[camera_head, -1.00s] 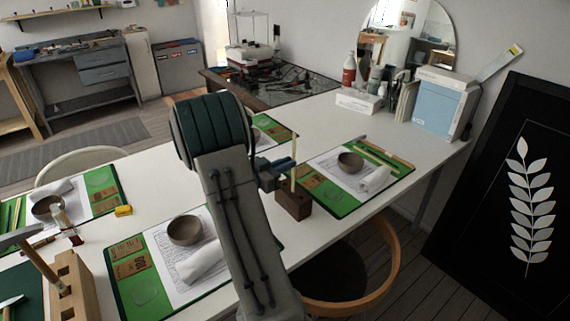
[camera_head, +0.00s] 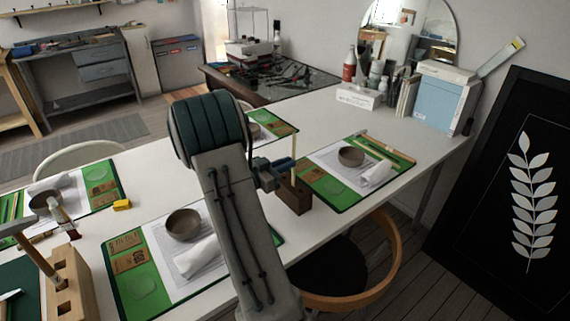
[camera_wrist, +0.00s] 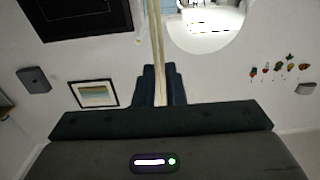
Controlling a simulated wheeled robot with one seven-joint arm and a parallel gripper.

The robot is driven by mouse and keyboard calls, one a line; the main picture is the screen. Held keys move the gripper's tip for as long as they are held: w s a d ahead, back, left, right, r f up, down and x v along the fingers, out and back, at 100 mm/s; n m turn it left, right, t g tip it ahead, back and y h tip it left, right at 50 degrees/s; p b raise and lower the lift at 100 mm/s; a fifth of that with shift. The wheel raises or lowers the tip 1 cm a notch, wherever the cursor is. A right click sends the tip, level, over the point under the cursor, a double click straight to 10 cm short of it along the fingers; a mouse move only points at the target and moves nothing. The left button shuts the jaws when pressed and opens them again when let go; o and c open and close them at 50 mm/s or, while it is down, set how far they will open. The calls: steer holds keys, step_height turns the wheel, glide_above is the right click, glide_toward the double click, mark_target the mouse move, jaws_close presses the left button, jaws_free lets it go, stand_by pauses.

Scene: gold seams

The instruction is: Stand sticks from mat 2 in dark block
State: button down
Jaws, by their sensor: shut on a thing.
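My gripper (camera_head: 277,174) is shut on a thin pale stick (camera_head: 294,152) and holds it upright. In the wrist view the stick (camera_wrist: 156,45) runs up between the two dark fingers (camera_wrist: 159,88). The dark block (camera_head: 294,198) stands at the table's front edge, directly below the gripper in the picture. The stick's lower end is at the block's top; I cannot tell if it is in a hole. More pale sticks (camera_head: 385,150) lie on the right green mat (camera_head: 335,196), beside a bowl (camera_head: 351,157) and a rolled napkin (camera_head: 375,175).
A front mat (camera_head: 135,287) carries a bowl (camera_head: 184,224) and rolled cloth. A light wooden block (camera_head: 70,285) with a hammer stands at the lower left. A chair (camera_head: 375,275) is below the table edge. Bottles and boxes (camera_head: 447,98) stand at the far right end.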

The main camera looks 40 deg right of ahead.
steer(key=shift+f, duration=0.15)
stand_by(0.3)
steer(key=c, duration=1.4)
jaws_free()
steer(key=shift+c, duration=0.2)
steer(key=shift+a, duration=0.1)
steer(key=w+a, duration=0.1)
steer(key=a, duration=0.7)
steer(key=shift+a+p, duration=0.4)
